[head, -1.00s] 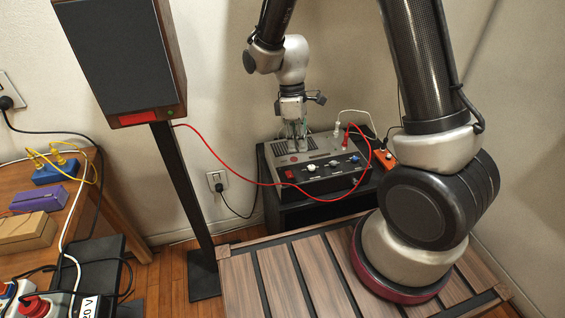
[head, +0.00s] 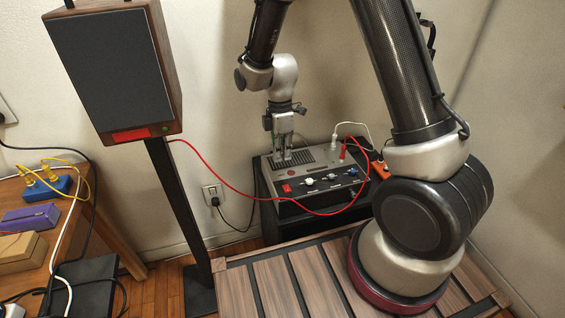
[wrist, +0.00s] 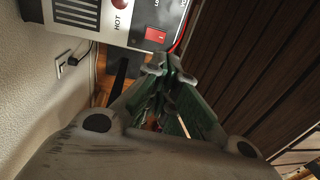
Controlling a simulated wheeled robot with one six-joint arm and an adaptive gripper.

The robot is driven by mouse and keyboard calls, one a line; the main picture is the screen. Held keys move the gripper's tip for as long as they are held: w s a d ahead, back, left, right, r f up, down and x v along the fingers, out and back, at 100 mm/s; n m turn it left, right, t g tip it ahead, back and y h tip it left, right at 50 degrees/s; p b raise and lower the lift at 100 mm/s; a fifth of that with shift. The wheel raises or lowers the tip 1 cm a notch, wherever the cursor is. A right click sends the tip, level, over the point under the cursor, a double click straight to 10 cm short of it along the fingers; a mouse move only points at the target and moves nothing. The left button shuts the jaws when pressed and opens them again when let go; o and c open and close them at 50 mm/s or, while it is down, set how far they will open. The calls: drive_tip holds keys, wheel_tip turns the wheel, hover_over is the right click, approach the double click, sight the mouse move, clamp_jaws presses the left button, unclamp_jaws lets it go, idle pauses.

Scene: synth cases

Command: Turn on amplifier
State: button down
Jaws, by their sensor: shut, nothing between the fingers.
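The amplifier (head: 305,205) is a grey box with a dark front panel, on a black stand. A red rocker switch (head: 287,188) sits at the left of its front panel, with several knobs to the right. The switch also shows in the wrist view (wrist: 156,36), near a label reading HOT; I cannot tell its position. My gripper (head: 284,158) points down over the left part of the amplifier's top, above and behind the switch. In the wrist view, the fingertips (wrist: 168,65) meet, with nothing between them, just below the switch in the picture. I cannot tell whether they touch the amplifier.
A red cable (head: 236,187) runs from the speaker (head: 112,70) across the amplifier's front to its top. A white cable also plugs into the top. An orange box (head: 379,171) stands at the right. A wall socket (head: 212,192) is left of the stand.

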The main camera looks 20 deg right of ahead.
sight(283, 191)
drive_tip(key=f, duration=0.4)
drive_tip(key=s+f, duration=0.1)
drive_tip(key=f, duration=0.7)
drive_tip(key=shift+s, duration=0.25)
drive_tip(key=shift+s+f, duration=0.15)
drive_tip(key=shift+f, duration=0.2)
drive_tip(key=shift+w+r, duration=0.25)
drive_tip(key=shift+w, duration=0.55)
